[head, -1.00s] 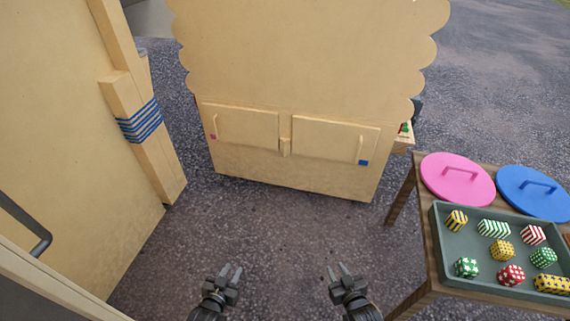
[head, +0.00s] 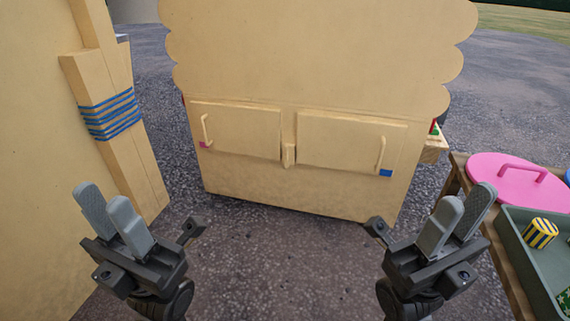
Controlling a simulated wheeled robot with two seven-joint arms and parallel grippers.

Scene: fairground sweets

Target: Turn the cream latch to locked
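The cream latch (head: 289,155) is a small upright block on the cream cabinet front (head: 285,187), between two closed doors. The left door (head: 238,130) has a handle and a pink mark. The right door (head: 351,140) has a handle and a blue mark. My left gripper (head: 112,212) is open and empty at the lower left, its fingers pointing up. My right gripper (head: 458,220) is open and empty at the lower right. Both grippers are well apart from the latch and the cabinet.
A wooden post with blue bands (head: 110,115) and a cream panel stand at the left. At the right, a table holds a pink lid (head: 515,182) and a green-grey tray (head: 525,262) with patterned sweets. The paved floor before the cabinet is clear.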

